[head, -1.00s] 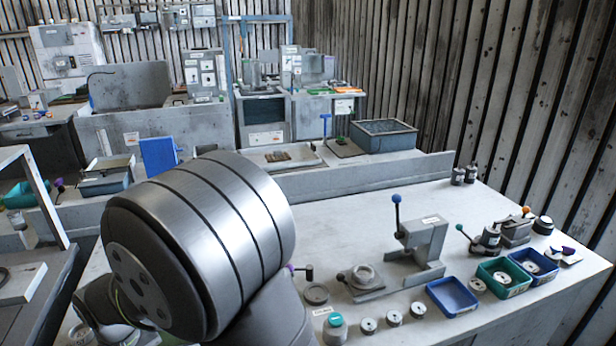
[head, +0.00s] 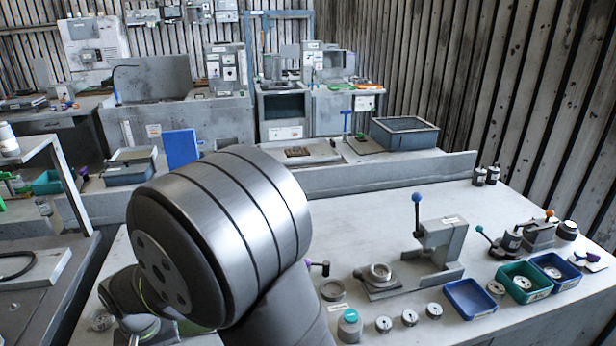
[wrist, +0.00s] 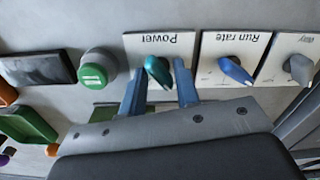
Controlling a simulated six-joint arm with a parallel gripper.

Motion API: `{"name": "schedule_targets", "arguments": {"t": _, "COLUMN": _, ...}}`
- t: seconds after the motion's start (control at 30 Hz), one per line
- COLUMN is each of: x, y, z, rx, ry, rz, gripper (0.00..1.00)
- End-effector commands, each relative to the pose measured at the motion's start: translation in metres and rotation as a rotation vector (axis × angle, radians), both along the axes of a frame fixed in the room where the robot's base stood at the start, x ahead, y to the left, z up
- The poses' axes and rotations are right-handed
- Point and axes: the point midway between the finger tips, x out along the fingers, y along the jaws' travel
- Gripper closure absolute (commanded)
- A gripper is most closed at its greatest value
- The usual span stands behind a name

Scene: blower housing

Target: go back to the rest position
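My gripper (wrist: 158,85) shows in the wrist view with two blue fingers apart, one on each side of a teal knob (wrist: 157,70). The knob is on a white plate marked "Power" (wrist: 160,43), seen upside down. Gaps show between the knob and both fingers, and nothing is held. A blue knob (wrist: 235,70) on a plate marked "Run rate" (wrist: 232,44) is to the right of the fingers. A grey knob (wrist: 299,67) is farther right. A green-capped round button (wrist: 97,70) is to the left. In the head view my arm hides the gripper.
In the head view, a lever press (head: 440,240) stands on the light bench (head: 390,205), with a blue bin (head: 468,299) and a green bin (head: 522,283) to its right. The wrist view shows a dark screen (wrist: 38,68) left of the button. The bench behind the press is mostly clear.

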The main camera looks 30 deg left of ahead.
Motion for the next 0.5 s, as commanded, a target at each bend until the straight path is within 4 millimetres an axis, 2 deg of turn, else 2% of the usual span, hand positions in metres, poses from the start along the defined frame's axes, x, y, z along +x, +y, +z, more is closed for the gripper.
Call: {"name": "schedule_targets", "arguments": {"t": 0.5, "x": 0.0000, "y": 0.0000, "z": 0.0001, "rx": 0.000, "ry": 0.000, "rz": -0.359, "gripper": 0.71}}
